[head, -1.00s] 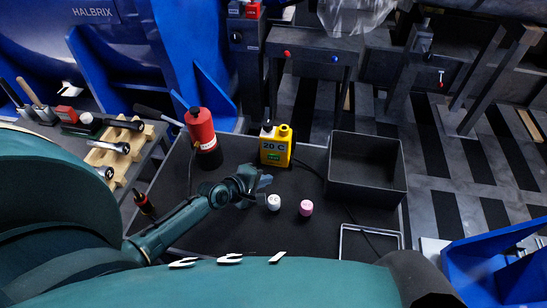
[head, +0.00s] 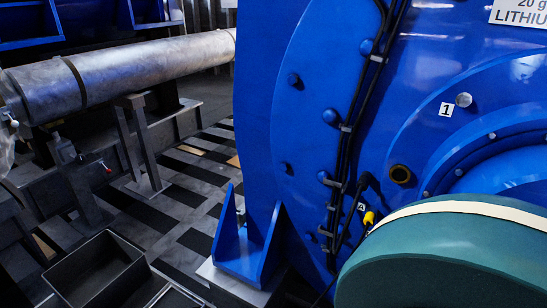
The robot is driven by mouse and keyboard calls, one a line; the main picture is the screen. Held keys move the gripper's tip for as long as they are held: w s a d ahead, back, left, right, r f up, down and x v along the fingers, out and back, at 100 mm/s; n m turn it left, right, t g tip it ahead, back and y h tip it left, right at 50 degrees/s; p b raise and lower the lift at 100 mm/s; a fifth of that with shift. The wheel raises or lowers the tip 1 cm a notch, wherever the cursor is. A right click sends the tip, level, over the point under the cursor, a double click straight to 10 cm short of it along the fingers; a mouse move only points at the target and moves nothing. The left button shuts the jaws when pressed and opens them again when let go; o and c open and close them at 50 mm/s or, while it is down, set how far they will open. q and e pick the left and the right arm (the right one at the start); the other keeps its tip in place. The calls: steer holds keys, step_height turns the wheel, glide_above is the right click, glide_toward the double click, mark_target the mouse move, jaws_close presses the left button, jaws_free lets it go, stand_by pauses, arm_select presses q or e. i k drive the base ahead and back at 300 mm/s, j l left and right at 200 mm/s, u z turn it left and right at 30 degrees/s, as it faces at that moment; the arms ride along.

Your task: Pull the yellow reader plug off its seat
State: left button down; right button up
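A small yellow plug (head: 369,218) is on the side of the big blue motor housing (head: 310,110), just right of a small white tag marked A (head: 361,206). A black cable rises from beside it and bends over. The plug is small in view, and I cannot tell how it sits on its seat. My teal arm is close below and right of it and covers part of the housing. Neither gripper is in view.
An open dark bin (head: 95,270) is at the lower left. Black cables (head: 350,130) run down the housing. A brass-rimmed hole (head: 400,174) and a tag marked 1 (head: 446,109) are to the right. A blue foot bracket (head: 245,245) stands on the left. A metal shaft (head: 150,70) lies behind.

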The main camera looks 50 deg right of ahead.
mark_target(369, 220)
steer(key=i+l+z, duration=0.35)
steer(key=i+z, duration=0.1)
steer(key=z, duration=2.05)
steer(key=k+u, duration=0.25)
steer(key=j+u, duration=0.1)
steer(key=u, duration=0.15)
steer(key=i+l, duration=0.1)
steer(key=i, duration=0.15)
